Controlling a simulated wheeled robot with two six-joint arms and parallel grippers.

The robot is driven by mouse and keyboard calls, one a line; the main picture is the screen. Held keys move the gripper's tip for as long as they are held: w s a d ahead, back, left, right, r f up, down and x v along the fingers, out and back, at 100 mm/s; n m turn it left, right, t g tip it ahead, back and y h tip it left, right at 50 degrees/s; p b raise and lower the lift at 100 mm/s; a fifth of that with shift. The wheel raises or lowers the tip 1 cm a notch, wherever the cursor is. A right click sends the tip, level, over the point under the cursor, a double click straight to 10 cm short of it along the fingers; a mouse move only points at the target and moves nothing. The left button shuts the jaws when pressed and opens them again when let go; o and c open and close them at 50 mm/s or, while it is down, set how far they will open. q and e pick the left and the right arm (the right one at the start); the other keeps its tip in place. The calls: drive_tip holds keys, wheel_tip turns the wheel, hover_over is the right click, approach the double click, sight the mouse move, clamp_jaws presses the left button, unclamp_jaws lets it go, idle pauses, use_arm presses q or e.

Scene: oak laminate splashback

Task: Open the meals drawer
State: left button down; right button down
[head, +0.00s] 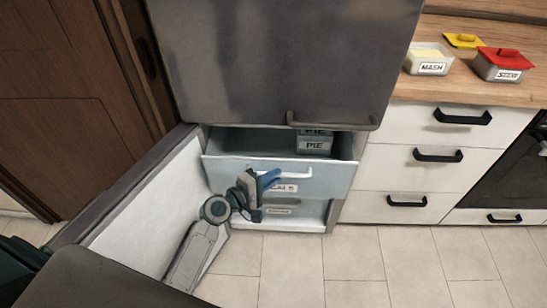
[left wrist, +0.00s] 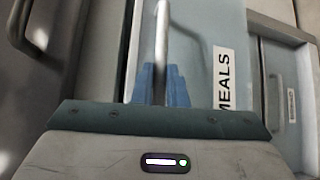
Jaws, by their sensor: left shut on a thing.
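The meals drawer (head: 325,180) is pale blue, sits in the lower compartment of the fridge, and stands partly pulled out. Boxes labelled PIE (head: 314,143) show inside it at the right. Its label is partly hidden by my gripper in the head view; the MEALS label (left wrist: 224,78) shows in the left wrist view. My left gripper (head: 268,180) is at the drawer front, its blue fingers (left wrist: 161,86) shut on the drawer's bar handle (left wrist: 162,40). The handle (head: 298,175) also shows in the head view. My right gripper is in neither view.
The lower compartment's door (head: 150,205) stands open at the left. A grey upper door (head: 280,60) is shut above. Another drawer (head: 310,208) sits below, pushed in. White cabinet drawers (head: 400,180) are at the right, under a counter (head: 440,88) with tubs. The tiled floor (head: 300,265) in front is clear.

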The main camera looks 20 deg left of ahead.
use_arm(q)
drive_tip(key=s+d, duration=0.3)
drive_tip(key=s, duration=0.8)
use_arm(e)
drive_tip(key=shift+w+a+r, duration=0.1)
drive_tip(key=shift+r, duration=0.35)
use_arm(q)
drive_tip(key=shift+s+d, duration=0.1)
drive_tip(key=c, duration=1.5)
unclamp_jaws()
drive_tip(key=shift+o, duration=0.2)
